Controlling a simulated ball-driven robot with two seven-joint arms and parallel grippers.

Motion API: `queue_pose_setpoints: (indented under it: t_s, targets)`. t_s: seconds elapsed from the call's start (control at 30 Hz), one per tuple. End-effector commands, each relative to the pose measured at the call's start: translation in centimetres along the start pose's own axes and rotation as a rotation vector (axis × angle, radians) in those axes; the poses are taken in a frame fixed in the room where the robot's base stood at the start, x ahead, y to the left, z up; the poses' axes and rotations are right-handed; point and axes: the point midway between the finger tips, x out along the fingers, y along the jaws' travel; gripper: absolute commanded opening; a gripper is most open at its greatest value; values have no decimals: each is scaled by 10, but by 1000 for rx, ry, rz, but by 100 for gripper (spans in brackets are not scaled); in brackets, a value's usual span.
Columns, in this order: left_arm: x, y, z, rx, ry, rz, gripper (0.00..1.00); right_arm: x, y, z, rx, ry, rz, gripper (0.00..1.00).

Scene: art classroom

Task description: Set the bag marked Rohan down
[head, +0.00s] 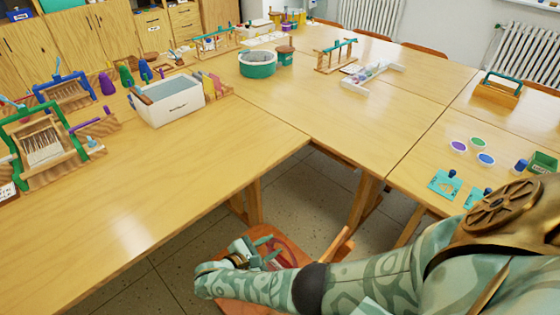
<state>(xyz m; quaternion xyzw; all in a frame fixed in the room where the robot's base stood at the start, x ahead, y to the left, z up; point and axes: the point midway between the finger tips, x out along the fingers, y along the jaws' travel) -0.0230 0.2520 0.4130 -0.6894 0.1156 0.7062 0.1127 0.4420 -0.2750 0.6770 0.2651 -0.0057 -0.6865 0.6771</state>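My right arm comes in from the lower right. My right gripper (262,254) is low, below the table's front edge, in front of an orange chair. The arm partly hides it, and I cannot tell whether its fingers are open or shut. A dark red and grey shape (287,252) shows right beside the gripper over the chair. I cannot tell whether it is a bag or part of the chair. No name Rohan can be read anywhere. My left gripper is out of view.
Joined wooden tables (230,135) fill the middle. A white bin (170,99), small looms (45,150), a teal round tub (257,64) and paint cups (486,159) stand on them. The orange chair (240,308) is under my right arm. Bare floor (180,255) shows left of it.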

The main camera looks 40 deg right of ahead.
Motion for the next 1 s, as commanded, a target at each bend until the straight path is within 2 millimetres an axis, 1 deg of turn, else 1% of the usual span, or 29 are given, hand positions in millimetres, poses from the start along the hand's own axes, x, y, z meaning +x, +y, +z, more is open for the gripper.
queue_pose_setpoints:
  t_s: [0.03,0.1,0.2,0.33,0.47,0.93,1.0]
  targets:
    - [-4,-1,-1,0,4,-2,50,-15,1,2,0,3,0,30]
    - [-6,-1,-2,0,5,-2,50,-31,1,1,0,3,-1,30]
    - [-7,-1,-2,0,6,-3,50,-50,0,1,0,1,-1,30]
    - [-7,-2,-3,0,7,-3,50,-65,0,0,0,0,-1,30]
    - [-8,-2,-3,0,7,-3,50,-71,0,0,0,-2,0,30]
    - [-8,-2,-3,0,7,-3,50,-71,0,0,1,-2,0,30]
    - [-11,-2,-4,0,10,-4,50,-72,2,4,3,-1,1,30]
